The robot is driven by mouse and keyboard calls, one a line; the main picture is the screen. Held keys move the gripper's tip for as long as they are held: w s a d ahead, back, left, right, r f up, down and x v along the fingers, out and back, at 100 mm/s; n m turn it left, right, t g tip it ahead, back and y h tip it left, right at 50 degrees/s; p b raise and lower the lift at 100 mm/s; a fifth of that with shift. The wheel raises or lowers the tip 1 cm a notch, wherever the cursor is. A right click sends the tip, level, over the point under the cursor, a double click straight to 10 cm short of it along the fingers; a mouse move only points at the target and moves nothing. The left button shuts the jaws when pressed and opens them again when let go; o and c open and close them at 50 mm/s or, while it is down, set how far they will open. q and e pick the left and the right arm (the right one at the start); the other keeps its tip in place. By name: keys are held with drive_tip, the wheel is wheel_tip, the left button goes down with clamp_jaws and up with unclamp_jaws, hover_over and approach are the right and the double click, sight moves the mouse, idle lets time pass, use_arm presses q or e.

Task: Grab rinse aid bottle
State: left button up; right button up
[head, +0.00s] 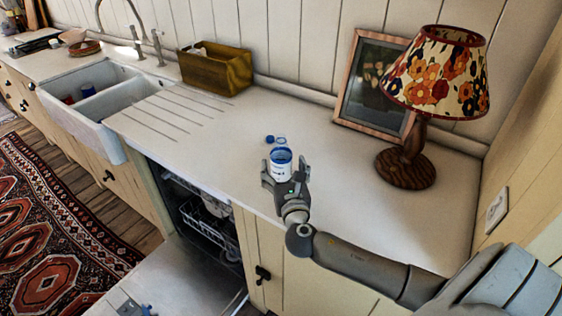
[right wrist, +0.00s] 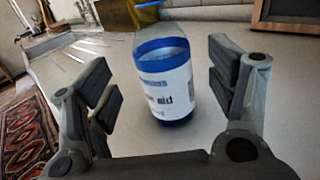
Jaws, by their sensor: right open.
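The rinse aid bottle (head: 281,168) stands upright on the white counter, with a clear upper part, a blue band and a white label. In the right wrist view the bottle (right wrist: 165,92) stands between the two fingers, with "aid" readable on its label. My right gripper (head: 286,176) is open at the near side of the bottle. In the right wrist view gaps show on both sides between the fingers and the bottle. My left gripper is not clearly in view.
A lamp (head: 407,168) with a floral shade and a picture frame (head: 342,113) stand to the right. A yellow-brown box (head: 215,70) is at the back, left of the bottle. A white sink (head: 88,115) is farther left. The dishwasher below is open, its door (head: 180,285) lowered.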

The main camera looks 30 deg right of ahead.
sight(283, 162)
drive_tip(key=p+x, duration=0.1)
drive_tip(key=x, duration=0.3)
drive_tip(key=shift+w+d, duration=0.1)
drive_tip(key=shift+d, duration=0.05)
drive_tip(key=shift+w+d, duration=0.15)
drive_tip(key=shift+w, duration=0.4)
drive_tip(key=shift+c, duration=0.4)
drive_tip(key=shift+s, duration=0.1)
drive_tip(key=shift+c, duration=1.1)
drive_tip(key=c, duration=0.9)
use_arm(q)
drive_tip(key=shift+w+d+r, duration=0.2)
drive_tip(key=shift+w+r, duration=0.15)
drive_tip(key=shift+w, duration=0.3)
drive_tip(key=shift+w+d+r, duration=0.15)
drive_tip(key=shift+w+r, duration=0.2)
drive_tip(key=shift+w, duration=0.25)
drive_tip(key=shift+w, duration=0.15)
use_arm(e)
drive_tip(key=shift+d+r, duration=0.1)
drive_tip(key=shift+r, duration=0.05)
